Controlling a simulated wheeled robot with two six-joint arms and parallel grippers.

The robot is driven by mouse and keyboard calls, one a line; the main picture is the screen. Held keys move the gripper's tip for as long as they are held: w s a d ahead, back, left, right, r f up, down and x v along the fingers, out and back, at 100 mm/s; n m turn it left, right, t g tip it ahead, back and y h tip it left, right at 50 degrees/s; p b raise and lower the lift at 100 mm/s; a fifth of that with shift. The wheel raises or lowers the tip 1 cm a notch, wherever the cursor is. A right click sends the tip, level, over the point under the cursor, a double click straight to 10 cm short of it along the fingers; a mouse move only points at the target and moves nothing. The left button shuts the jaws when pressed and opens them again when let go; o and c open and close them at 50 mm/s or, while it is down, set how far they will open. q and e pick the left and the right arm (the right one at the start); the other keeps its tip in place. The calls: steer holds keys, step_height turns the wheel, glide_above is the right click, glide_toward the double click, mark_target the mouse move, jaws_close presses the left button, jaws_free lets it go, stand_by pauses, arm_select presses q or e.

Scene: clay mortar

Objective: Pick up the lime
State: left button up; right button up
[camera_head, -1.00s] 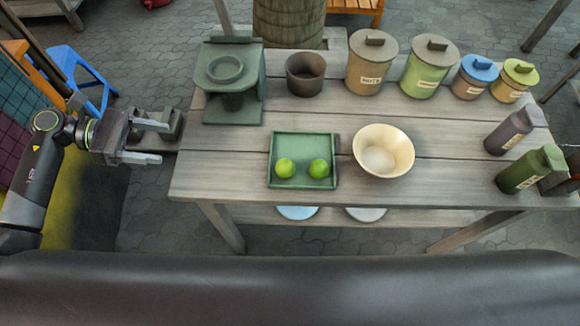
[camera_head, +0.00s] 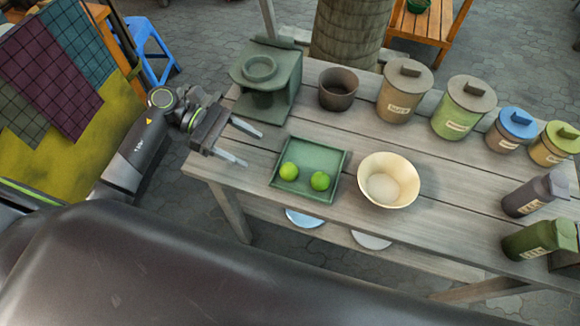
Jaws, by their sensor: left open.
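Two green limes lie in a square green tray (camera_head: 331,159) on the wooden table. The left lime (camera_head: 289,171) and the right lime (camera_head: 320,181) sit a little apart near the tray's front side. My left gripper (camera_head: 246,145) is at the table's left edge, left of the tray, with its two fingers spread and pointing right. It is empty and apart from both limes. My right gripper is out of view.
A cream bowl (camera_head: 388,181) stands right of the tray. A dark green stand (camera_head: 268,80) and a brown pot (camera_head: 338,89) are behind. Bare planks (camera_head: 450,170) lie right of the bowl.

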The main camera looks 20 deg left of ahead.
mark_target(282, 167)
arm_select(q)
steer(key=p+x, duration=0.1)
steer(key=x, duration=0.4)
steer(key=shift+s+d+f+p, duration=0.1)
steer(key=shift+d+p, duration=0.4)
steer(key=shift+d, duration=0.1)
steer(key=p+x, duration=0.1)
steer(key=x, duration=0.2)
steer(key=shift+d+f, duration=0.1)
steer(key=shift+f, duration=0.1)
steer(key=shift+d+f+p, duration=0.25)
steer(key=shift+d+p, duration=0.05)
steer(key=shift+d, duration=0.1)
steer(key=c, duration=1)
steer(key=shift+c, duration=0.2)
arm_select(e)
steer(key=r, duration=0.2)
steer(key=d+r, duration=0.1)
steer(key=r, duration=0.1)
arm_select(q)
steer(key=shift+r, duration=0.1)
